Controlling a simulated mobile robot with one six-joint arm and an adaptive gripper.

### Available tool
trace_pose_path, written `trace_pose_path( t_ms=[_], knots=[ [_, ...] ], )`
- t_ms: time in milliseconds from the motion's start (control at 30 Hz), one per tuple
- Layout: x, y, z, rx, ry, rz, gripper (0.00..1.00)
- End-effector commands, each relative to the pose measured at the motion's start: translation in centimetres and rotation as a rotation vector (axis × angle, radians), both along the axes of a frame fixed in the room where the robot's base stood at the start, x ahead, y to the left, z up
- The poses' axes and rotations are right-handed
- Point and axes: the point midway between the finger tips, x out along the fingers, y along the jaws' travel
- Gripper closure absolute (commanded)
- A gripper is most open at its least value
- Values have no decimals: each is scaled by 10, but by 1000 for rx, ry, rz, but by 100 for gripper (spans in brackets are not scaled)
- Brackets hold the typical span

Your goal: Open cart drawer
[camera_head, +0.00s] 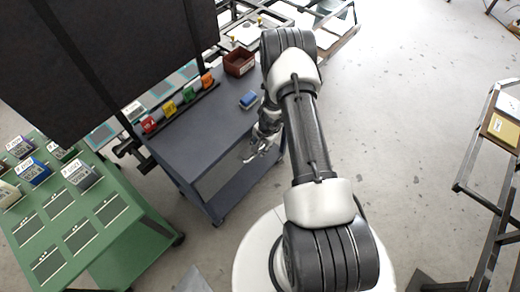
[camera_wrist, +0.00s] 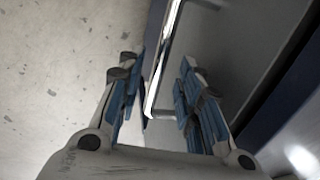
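The blue-grey cart (camera_head: 195,150) stands left of my arm in the head view, with a flat top and a lower shelf. My gripper (camera_head: 254,154) is low beside the cart's right side. In the wrist view my gripper (camera_wrist: 157,78) is open, with one blue-padded finger on each side of a shiny metal bar handle (camera_wrist: 164,62). The handle lies between the fingers, and I see no clear grip on it. Behind it is a grey drawer front (camera_wrist: 222,50) bordered by a dark blue frame (camera_wrist: 290,75). My arm hides part of the cart in the head view.
On the cart top are a row of coloured bins (camera_head: 180,102), a blue block (camera_head: 248,100) and a dark red box (camera_head: 239,62). A green table (camera_head: 75,225) with small boxes stands left. A metal rack (camera_head: 490,170) stands right. Open floor (camera_head: 400,130) lies between.

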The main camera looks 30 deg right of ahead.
Motion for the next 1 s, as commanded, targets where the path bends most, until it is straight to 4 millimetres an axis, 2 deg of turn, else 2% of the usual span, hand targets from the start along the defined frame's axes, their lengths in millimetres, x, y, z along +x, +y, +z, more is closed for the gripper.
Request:
trace_pose_path(
  t_ms=[133, 467, 900, 1000],
  knots=[
    [3, 1, -12, 0, 0, 0, 67],
    [3, 1, -15, 0, 0, 0, 67],
    [3, 1, -14, 0, 0, 0, 96],
    [3, 1, -14, 0, 0, 0, 100]
  ],
)
